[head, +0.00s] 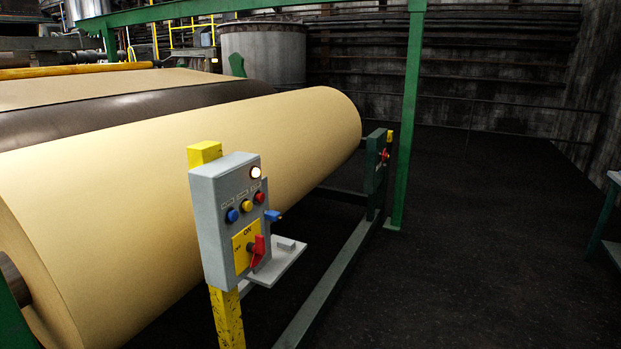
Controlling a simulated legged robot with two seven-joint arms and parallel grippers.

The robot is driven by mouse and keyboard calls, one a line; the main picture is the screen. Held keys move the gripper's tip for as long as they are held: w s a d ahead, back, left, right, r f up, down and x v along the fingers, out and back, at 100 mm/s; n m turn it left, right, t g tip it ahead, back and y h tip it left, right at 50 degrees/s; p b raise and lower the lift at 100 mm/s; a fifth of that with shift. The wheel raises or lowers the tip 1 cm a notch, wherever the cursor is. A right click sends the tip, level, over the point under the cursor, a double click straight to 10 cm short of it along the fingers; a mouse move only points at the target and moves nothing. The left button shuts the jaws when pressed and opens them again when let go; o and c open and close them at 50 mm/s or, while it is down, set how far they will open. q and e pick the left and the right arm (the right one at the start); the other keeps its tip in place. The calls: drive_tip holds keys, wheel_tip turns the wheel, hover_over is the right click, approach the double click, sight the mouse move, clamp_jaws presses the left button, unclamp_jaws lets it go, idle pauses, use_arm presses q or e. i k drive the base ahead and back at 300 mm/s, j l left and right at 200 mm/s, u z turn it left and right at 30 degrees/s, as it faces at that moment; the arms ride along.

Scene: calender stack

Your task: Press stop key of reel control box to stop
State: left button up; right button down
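The reel control box (213,221) is a grey box on a yellow post (228,318), at the centre left of the head view. Its front has a blue button (232,215), a yellow button (246,206) and a red button (259,197) in a row. The small labels above them are too small to read. A round lamp (255,172) above the buttons is lit white. Below is a red rotary handle (257,250) on a yellow plate with ON and OFF marks. Neither of my grippers is in view.
A large tan paper roll (130,200) lies behind the box. A small grey shelf (276,263) sticks out at the box's right. Green frame rails (335,275) and a green post (408,120) stand to the right. The dark floor (470,250) at right is clear.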

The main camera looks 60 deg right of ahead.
sight(260, 198)
drive_tip(key=k+l, duration=0.1)
drive_tip(key=l, duration=0.75)
drive_tip(key=k+l, duration=0.1)
drive_tip(key=l, duration=0.75)
